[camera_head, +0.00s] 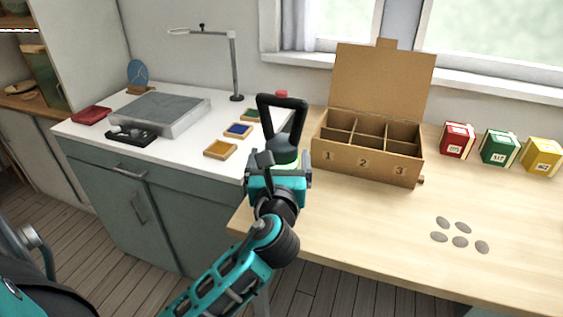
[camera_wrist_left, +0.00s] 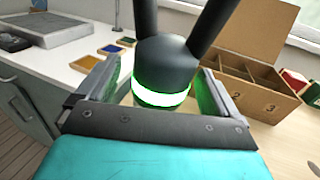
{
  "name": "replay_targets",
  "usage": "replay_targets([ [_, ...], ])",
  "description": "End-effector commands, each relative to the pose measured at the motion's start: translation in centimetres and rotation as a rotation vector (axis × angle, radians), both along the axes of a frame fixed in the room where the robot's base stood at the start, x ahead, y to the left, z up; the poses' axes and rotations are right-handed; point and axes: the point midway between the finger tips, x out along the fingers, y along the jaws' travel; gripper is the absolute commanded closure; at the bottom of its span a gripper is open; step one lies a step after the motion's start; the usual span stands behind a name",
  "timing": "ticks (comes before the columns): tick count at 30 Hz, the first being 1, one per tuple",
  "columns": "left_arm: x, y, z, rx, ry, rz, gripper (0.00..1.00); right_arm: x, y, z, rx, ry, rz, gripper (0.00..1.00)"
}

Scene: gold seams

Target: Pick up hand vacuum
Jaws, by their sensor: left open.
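The hand vacuum (camera_head: 285,140) is dark with a looped black handle and a green-white band. It stands upright near the left end of the wooden table, left of the cardboard box. My left gripper (camera_head: 277,172) is in front of it and partly hides its lower part. In the left wrist view the vacuum's dark body (camera_wrist_left: 166,68) sits between the two open fingers of my left gripper (camera_wrist_left: 158,95), with gaps showing on both sides. The handle runs out of the top of that view. My right gripper is not in view.
A cardboard box (camera_head: 370,165) with numbered compartments stands just right of the vacuum. Red (camera_head: 457,140), green (camera_head: 499,147) and yellow (camera_head: 541,157) boxes stand farther right. Several grey discs (camera_head: 460,241) lie on the table. Small colored trays (camera_head: 220,149) and a lamp (camera_head: 234,70) are on the white counter.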

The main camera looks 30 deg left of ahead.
Motion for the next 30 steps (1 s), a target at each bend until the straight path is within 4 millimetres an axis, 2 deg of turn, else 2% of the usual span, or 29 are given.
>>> replay_targets([
  [3,1.9,0.7,0.2,0.000,-0.004,0.001,0.06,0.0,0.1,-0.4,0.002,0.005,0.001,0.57],
  [7,3.1,1.6,0.1,0.002,-0.001,0.000,0.06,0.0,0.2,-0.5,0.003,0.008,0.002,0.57],
  [16,3.5,1.8,0.1,0.000,0.000,0.000,0.06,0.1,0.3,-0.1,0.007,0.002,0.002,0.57],
  [30,3.5,1.8,0.1,-0.001,-0.001,0.000,0.51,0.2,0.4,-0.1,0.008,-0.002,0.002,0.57],
])
